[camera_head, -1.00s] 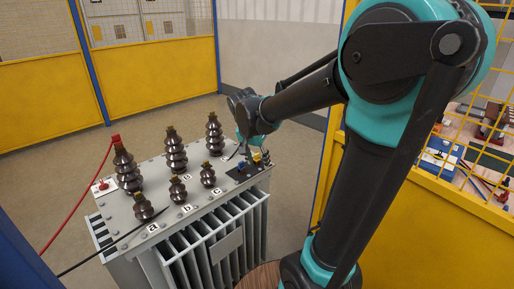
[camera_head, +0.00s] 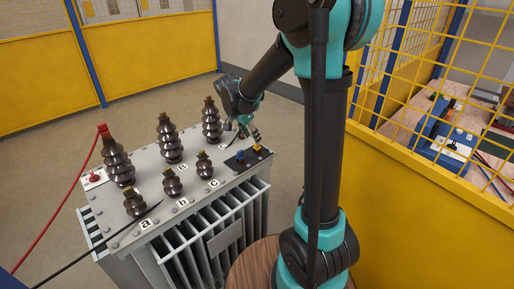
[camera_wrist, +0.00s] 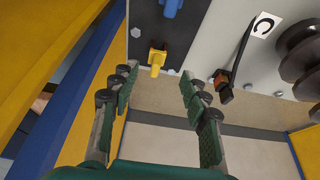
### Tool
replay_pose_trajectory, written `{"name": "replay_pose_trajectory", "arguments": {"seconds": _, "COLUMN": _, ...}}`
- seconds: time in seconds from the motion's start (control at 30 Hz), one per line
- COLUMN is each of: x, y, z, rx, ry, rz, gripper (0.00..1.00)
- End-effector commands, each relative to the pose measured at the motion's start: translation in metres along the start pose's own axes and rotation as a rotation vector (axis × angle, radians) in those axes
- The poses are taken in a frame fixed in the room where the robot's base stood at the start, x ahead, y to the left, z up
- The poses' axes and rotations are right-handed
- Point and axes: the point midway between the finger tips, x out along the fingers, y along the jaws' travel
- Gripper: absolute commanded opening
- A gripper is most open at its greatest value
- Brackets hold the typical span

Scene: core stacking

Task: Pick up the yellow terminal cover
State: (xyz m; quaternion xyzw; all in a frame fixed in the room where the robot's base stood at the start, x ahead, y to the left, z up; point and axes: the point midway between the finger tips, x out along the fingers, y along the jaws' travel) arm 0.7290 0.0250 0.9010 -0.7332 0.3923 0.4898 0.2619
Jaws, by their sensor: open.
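The yellow terminal cover (camera_wrist: 157,60) sits on a dark panel on the transformer's top. It also shows in the head view (camera_head: 257,148), at the corner near my arm. My gripper (camera_wrist: 158,82) is open and empty in the wrist view. The yellow cover lies between the lines of its two fingers, just beyond the tips, nearer the left finger. In the head view my gripper (camera_head: 254,134) hangs just above the panel. A blue terminal cover (camera_wrist: 171,7) stands beside the yellow one. Contact between fingers and cover is not visible.
The grey transformer (camera_head: 140,165) carries several brown ribbed bushings (camera_head: 171,140). A black lead with an orange-brown end (camera_wrist: 222,84) lies right of the right finger. A yellow mesh fence (camera_head: 420,150) stands to the right. Floor behind the transformer is clear.

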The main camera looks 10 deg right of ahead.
Motion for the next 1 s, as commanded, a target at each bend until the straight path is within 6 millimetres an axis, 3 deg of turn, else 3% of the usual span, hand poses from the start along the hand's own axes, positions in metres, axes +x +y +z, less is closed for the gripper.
{"name": "replay_pose_trajectory", "arguments": {"seconds": 0.27, "x": 0.02, "y": 0.001, "z": -0.001, "rx": 0.001, "ry": 0.0, "rz": 0.0, "gripper": 0.46}}
{"name": "replay_pose_trajectory", "arguments": {"seconds": 0.6, "x": 0.062, "y": 0.005, "z": -0.003, "rx": 0.0, "ry": 0.0, "rz": -0.001, "gripper": 0.46}}
{"name": "replay_pose_trajectory", "arguments": {"seconds": 0.87, "x": 0.065, "y": 0.005, "z": -0.002, "rx": -0.001, "ry": 0.0, "rz": -0.001, "gripper": 0.46}}
{"name": "replay_pose_trajectory", "arguments": {"seconds": 1.0, "x": 0.065, "y": 0.005, "z": -0.002, "rx": -0.001, "ry": 0.0, "rz": -0.001, "gripper": 0.32}}
